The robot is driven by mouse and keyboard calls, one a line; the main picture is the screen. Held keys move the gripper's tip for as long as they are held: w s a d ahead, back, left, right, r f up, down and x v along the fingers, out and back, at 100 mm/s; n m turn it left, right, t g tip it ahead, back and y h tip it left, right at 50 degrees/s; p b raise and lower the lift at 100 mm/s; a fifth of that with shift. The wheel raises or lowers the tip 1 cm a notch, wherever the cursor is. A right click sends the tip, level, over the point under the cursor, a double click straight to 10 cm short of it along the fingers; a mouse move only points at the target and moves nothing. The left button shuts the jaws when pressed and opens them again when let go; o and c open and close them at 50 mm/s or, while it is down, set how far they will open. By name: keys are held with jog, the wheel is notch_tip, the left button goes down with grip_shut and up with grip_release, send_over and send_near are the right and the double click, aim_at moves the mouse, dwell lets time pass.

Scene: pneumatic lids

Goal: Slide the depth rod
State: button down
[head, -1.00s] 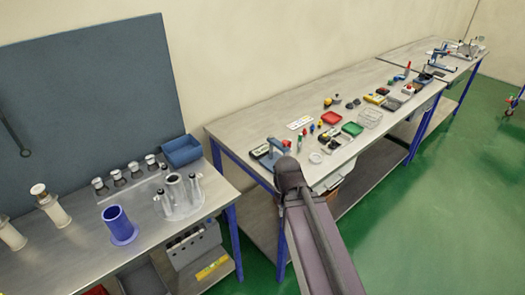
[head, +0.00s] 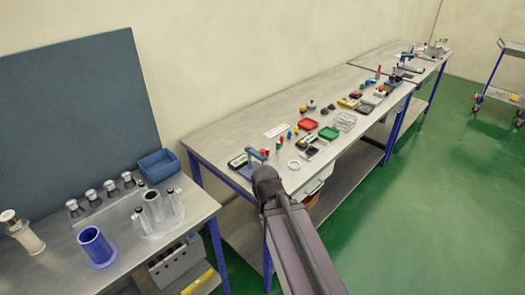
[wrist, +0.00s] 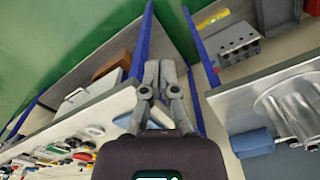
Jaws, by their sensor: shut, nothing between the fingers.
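I cannot make out a depth rod for certain in either view; the small tools are too small to tell apart. My gripper (wrist: 159,68) shows in the wrist view with its fingers together and nothing between them. It points at the gap between two benches, clear of any object. In the head view my arm reaches toward the near end of the long bench (head: 215,137), and the gripper's fingers are hidden there.
The left bench holds a blue cylinder (head: 97,247), a clear fixture (head: 158,213), a blue bin (head: 159,165) and several metal-capped pieces. The long bench carries a red tray (head: 307,125), a green tray (head: 328,133) and a white ring (head: 294,164). Green floor (head: 420,190) is open at right.

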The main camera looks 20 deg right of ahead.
dwell(0.3)
jog(key=c, duration=0.9)
grip_release()
jog(key=o, duration=0.4)
jog(key=shift+w+f, duration=0.2)
jog(key=shift+c, duration=0.2)
jog(key=shift+o, duration=0.7)
jog(key=shift+w+f+y+b, duration=0.25)
jog(key=shift+w+y+b, duration=0.1)
jog(key=shift+b, duration=0.1)
jog(key=w+d+f+n+t+y+b, duration=0.1)
jog(key=w+d+n+t+y+b, duration=0.2)
jog(key=w, duration=0.4)
jog(key=w+f+n+y+b, duration=0.2)
jog(key=w+n+y+b, duration=0.1)
jog(key=w+y+b, duration=0.25)
jog(key=w+d+r+n+t+y+b, duration=0.2)
jog(key=w+d+r+t+b, duration=0.1)
jog(key=d, duration=0.5)
jog(key=w+d+r+n+t+y+b, duration=0.2)
jog(key=w+d+r+t+y+b, duration=0.1)
jog(key=w+d, duration=0.4)
jog(key=shift+d+r+n+t+b, duration=0.2)
jog(key=shift+d+n+t+b, duration=0.15)
jog(key=shift+d+t, duration=0.45)
